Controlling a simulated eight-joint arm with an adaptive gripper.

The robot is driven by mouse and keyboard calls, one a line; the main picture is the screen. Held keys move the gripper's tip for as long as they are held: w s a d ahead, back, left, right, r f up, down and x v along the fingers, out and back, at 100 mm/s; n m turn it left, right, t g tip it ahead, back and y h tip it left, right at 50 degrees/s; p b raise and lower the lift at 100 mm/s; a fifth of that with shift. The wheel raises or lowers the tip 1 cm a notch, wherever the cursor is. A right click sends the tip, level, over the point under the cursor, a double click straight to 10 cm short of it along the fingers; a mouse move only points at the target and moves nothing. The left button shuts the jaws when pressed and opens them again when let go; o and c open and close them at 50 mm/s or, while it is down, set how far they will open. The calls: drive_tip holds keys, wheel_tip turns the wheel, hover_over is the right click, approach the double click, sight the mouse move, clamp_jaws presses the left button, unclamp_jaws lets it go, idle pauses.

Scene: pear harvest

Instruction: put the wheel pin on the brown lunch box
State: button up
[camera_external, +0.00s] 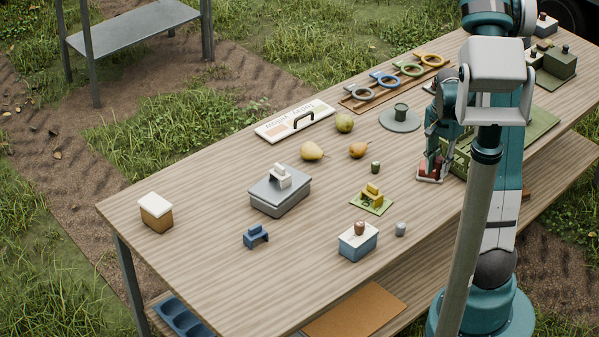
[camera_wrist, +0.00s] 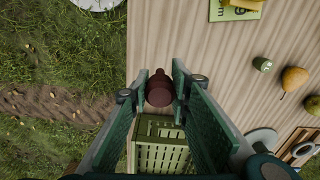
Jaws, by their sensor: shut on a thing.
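My gripper (camera_external: 436,160) is at the right part of the table, pointing down. In the wrist view its fingers (camera_wrist: 157,92) are closed around a dark red-brown piece with a small knob, which I take for the wheel pin (camera_wrist: 159,88). In the external view the red piece (camera_external: 432,169) shows low between the fingers, over a pale edge; I cannot tell whether it touches what is below. The brown lunch box (camera_external: 156,217), with a white lid (camera_external: 155,203), stands at the table's far left, well away from my gripper. Its lid is bare.
Between them lie a grey box (camera_external: 278,198), pears (camera_external: 313,151), a green card (camera_external: 371,203) with a yellow piece, a blue box (camera_external: 358,245) and a blue piece (camera_external: 256,237). A green slatted crate (camera_wrist: 160,150) is close to my gripper. The table front left is clear.

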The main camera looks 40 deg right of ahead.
idle(0.3)
drive_tip(key=w+a+r+n+p, duration=0.1)
drive_tip(key=w+a+r+n, duration=0.1)
drive_tip(key=w+a, duration=0.8)
drive_tip(key=w+a+r+n+p, duration=0.15)
drive_tip(key=w+a, duration=0.35)
drive_tip(key=w, duration=0.9)
drive_tip(key=w+a+r+n+p, duration=0.1)
drive_tip(key=w+a+r+n, duration=0.1)
drive_tip(key=w+a, duration=0.75)
drive_tip(key=w+a+r+n+p, duration=0.1)
drive_tip(key=w+a, duration=0.6)
drive_tip(key=a, duration=0.3)
drive_tip(key=w+a+r+n, duration=0.1)
drive_tip(key=w+a+n, duration=0.1)
drive_tip(key=w+a, duration=0.65)
drive_tip(key=w+a+r+n+p, duration=0.1)
drive_tip(key=a+n, duration=0.1)
drive_tip(key=a, duration=2.5)
drive_tip(key=shift+r+p, duration=0.2)
drive_tip(key=shift+p, duration=0.1)
